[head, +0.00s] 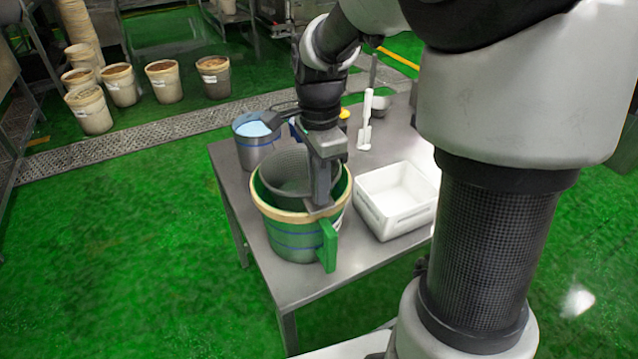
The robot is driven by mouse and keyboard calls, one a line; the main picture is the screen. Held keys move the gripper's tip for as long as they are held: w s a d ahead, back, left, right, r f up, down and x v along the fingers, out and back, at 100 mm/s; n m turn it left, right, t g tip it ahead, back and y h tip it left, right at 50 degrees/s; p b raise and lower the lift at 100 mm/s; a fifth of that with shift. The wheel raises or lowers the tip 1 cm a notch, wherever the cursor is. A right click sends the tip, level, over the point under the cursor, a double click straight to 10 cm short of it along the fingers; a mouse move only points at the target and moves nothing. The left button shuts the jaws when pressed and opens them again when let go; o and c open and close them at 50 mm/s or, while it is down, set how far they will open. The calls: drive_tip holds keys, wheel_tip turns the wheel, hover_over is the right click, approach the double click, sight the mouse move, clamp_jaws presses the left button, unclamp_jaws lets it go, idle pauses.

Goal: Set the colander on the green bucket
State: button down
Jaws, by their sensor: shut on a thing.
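The green bucket (285,238) stands on the steel table, with a cream rim, blue bands and a green handle at its front right. The grey colander (283,167) is at the bucket's mouth, its lower part hidden inside the rim. My gripper (319,206) points down at the right side of the colander and is shut on its edge. The fingers hide part of the colander and of the bucket's rim. I cannot tell whether the colander rests on the bucket.
A white bin (400,220) stands right of the bucket on the steel table (310,284). A metal pot (250,154) with blue contents stands behind left. A white scoop or brush (366,125) is behind right. Several tubs stand on the floor far left.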

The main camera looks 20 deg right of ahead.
drive_tip(key=shift+f+b, duration=0.6)
drive_tip(key=shift+f, duration=0.25)
drive_tip(key=c, duration=1.6)
unclamp_jaws()
drive_tip(key=shift+r, duration=0.1)
wheel_tip(320, 180, up, 17)
drive_tip(key=shift+f+p, duration=0.15)
drive_tip(key=shift+p, duration=0.95)
drive_tip(key=shift+r, duration=0.35)
drive_tip(key=shift+s, duration=0.1)
